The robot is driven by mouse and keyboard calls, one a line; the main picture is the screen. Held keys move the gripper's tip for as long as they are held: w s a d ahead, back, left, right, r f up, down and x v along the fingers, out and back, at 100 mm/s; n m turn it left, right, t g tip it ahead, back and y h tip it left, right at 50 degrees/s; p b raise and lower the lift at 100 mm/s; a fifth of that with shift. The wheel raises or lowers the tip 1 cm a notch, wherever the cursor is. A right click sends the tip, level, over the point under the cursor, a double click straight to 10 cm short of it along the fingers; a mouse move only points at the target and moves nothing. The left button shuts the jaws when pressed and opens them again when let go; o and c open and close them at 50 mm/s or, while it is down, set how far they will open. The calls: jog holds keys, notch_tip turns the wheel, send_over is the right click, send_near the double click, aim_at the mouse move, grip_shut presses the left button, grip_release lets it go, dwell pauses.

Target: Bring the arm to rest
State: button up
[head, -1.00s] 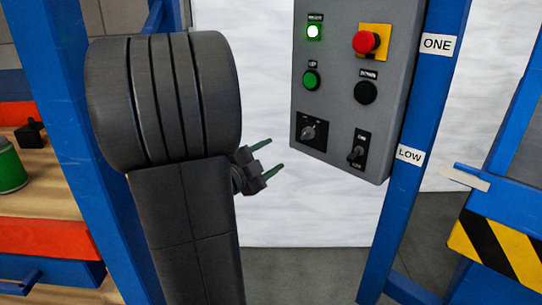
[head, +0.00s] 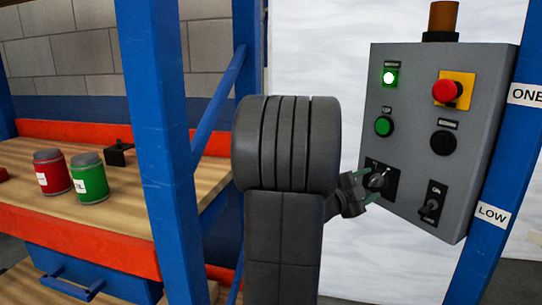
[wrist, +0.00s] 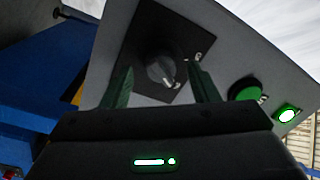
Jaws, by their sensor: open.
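My gripper (head: 372,188) is at the lower left of the grey control panel (head: 408,105) in the head view, partly hidden behind my arm. In the wrist view its two green fingers (wrist: 160,90) stand apart, open and empty. Between and beyond the fingertips is a dark rotary selector knob (wrist: 162,70) on a black plate. The knob also shows in the head view (head: 377,181), close to the fingers. I cannot tell whether a finger touches it.
The panel carries a lit green lamp (head: 390,77), a green button (head: 384,126), a red emergency button (head: 447,91), a black button (head: 443,142) and a toggle switch (head: 431,207). Blue posts (head: 158,120) flank it. A workbench (head: 125,205) with red (head: 53,175) and green (head: 89,180) cans stands left.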

jog(key=shift+w+d, duration=0.4)
jog(key=shift+d, duration=0.2)
